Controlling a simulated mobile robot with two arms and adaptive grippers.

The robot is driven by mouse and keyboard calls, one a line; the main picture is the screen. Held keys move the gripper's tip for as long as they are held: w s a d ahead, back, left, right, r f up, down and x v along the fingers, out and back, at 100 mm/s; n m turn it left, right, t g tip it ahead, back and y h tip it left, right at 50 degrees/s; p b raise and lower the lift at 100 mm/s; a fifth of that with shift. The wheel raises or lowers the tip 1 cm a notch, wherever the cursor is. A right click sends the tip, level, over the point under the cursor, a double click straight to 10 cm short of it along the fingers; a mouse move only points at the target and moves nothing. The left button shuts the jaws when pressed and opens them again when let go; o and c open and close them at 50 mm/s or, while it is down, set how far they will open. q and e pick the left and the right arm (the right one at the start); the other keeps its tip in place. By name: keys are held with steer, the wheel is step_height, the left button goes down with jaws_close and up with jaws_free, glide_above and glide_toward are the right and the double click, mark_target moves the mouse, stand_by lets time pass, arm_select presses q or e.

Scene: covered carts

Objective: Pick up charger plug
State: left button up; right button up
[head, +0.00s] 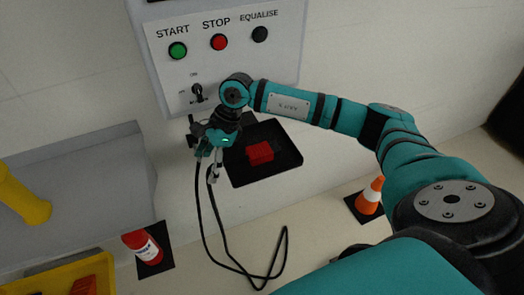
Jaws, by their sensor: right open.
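My right gripper (209,165) is open, pointing down in front of the wall just below the charger panel (225,75). A black cable (205,225) hangs in two strands from behind and beside its fingers and loops near the floor. A dark part (191,131) shows at the left of the gripper; I cannot tell whether it is the charger plug or part of the gripper. My left gripper is out of view.
The panel carries a green START button (178,50), a red STOP button (219,42), a black EQUALISE button (260,34) and a switch (198,92).

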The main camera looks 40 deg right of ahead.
mark_target(254, 151)
steer(key=d+h, duration=0.1)
steer(key=d, duration=0.3)
steer(key=d+r+h, duration=0.1)
steer(key=d+h, duration=0.1)
steer(key=d, duration=0.3)
steer(key=d+h, duration=0.2)
steer(key=d, duration=0.3)
steer(key=shift+w+r+g, duration=0.15)
steer(key=shift+w+g, duration=0.1)
steer(key=shift+g, duration=0.15)
steer(key=f+p, duration=0.1)
steer(key=f, duration=0.1)
steer(key=f+p, duration=0.1)
steer(key=f, duration=0.3)
steer(key=shift+s+d+p, duration=0.2)
steer(key=shift+s+p, duration=0.05)
steer(key=shift+p, duration=0.15)
steer(key=shift+f, duration=0.6)
steer(key=c, duration=1.5)
steer(key=shift+w+r, duration=0.1)
